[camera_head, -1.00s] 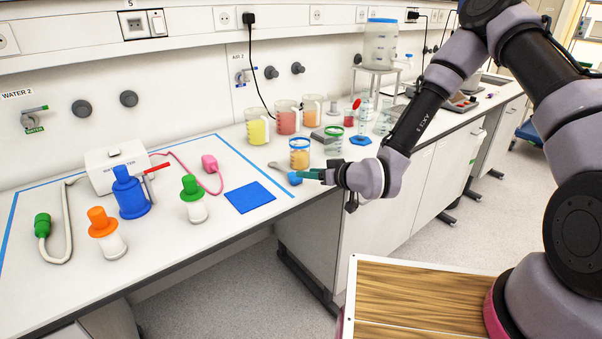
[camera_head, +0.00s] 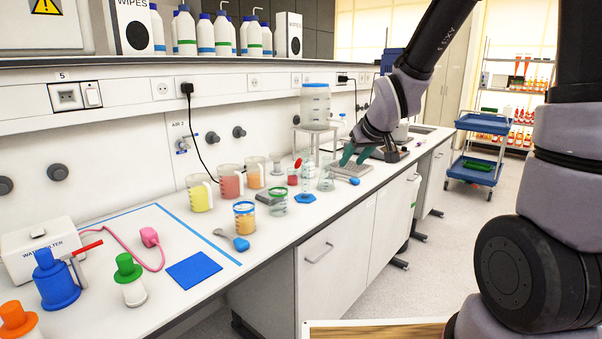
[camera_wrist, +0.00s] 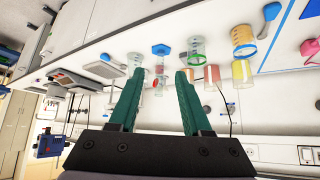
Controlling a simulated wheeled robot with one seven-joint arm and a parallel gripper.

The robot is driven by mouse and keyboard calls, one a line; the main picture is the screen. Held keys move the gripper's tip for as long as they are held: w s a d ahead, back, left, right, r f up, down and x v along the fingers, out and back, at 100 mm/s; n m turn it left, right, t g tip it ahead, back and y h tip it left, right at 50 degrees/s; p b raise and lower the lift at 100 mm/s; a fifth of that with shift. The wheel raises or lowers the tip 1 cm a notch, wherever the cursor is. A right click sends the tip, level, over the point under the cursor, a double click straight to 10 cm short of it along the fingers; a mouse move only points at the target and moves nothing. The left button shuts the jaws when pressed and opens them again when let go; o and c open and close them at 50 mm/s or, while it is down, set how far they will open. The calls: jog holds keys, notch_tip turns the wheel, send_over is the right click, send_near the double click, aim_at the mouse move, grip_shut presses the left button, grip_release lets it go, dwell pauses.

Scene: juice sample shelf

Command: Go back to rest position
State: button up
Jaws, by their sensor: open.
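My gripper (camera_head: 347,155) has green fingers and is in the air over the far part of the bench in the head view. In the wrist view its two fingers (camera_wrist: 158,82) are spread apart with nothing between them held. Behind the fingers in that view are a glass beaker with a green rim (camera_wrist: 196,48) and a blue hexagonal piece (camera_wrist: 160,49), both apart from the fingers. My arm reaches in from the right and partly hides the bench behind it.
The bench (camera_head: 225,278) holds beakers of yellow (camera_head: 199,195) and red juice (camera_head: 230,183), a blue-banded beaker (camera_head: 244,219), a spoon with a blue end (camera_head: 240,243) and a clear container (camera_head: 315,105) on a stand. A blue cart (camera_head: 480,150) stands at right. The floor beside the bench is clear.

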jog(key=s+d+r+m, duration=0.4)
jog(key=s+r, duration=0.3)
jog(key=s, duration=0.3)
jog(key=s+d+r+m, duration=0.3)
jog(key=s+d+r, duration=0.4)
jog(key=s, duration=0.3)
jog(key=shift+s+r+m+g+h, duration=0.2)
jog(key=shift+r+m+g+h, duration=0.15)
jog(key=shift+r, duration=0.3)
jog(key=shift+d, duration=0.1)
